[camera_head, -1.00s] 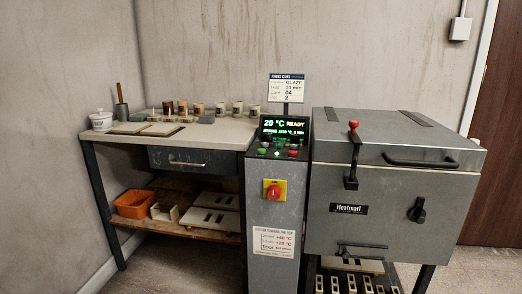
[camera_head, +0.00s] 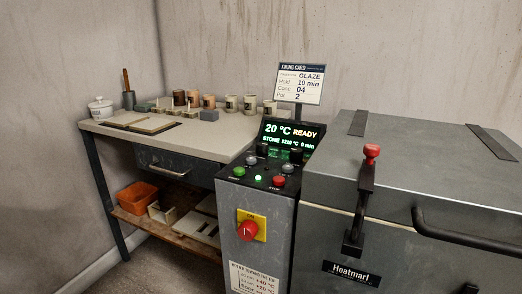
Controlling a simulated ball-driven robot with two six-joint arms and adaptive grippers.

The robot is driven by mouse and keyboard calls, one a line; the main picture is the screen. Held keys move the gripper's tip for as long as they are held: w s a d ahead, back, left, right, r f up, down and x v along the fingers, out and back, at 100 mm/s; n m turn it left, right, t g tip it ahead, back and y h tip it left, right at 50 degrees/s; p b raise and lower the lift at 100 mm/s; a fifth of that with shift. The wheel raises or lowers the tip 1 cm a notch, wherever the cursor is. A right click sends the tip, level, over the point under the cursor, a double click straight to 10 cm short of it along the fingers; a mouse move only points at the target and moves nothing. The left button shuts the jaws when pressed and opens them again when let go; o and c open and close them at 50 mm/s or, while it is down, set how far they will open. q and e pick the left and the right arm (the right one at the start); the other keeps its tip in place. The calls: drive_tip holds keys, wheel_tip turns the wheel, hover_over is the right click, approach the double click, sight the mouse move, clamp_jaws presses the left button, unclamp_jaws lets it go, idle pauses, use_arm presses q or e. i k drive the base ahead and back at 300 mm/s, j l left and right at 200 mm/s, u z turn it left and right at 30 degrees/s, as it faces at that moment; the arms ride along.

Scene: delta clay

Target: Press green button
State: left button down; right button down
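The green button (camera_head: 239,171) sits at the left of the sloped control panel (camera_head: 231,179) on top of the grey control pillar. A small lit green lamp (camera_head: 258,178) is to its right, and a red button (camera_head: 279,181) is further right. Grey knobs or buttons sit just above them. The display (camera_head: 290,137) reads 20 °C READY, with a STONE line below it. Neither of my grippers shows in the view, and nothing covers the green button.
The kiln (camera_head: 420,200) with a red-knobbed lever (camera_head: 371,152) stands right of the pillar. A red switch (camera_head: 247,231) on a yellow plate is on the pillar's front. The worktable (camera_head: 215,135) with cups stands left. A firing card (camera_head: 301,84) rises behind the display.

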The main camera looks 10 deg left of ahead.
sight(239, 171)
drive_tip(key=i+l+u, duration=0.1)
drive_tip(key=l, duration=0.2)
drive_tip(key=i+l+u, duration=0.1)
drive_tip(key=i+l, duration=0.15)
drive_tip(key=i+l+u, duration=0.1)
drive_tip(key=l, duration=0.3)
drive_tip(key=i+l+u, duration=0.1)
drive_tip(key=l, duration=0.25)
drive_tip(key=i, duration=0.05)
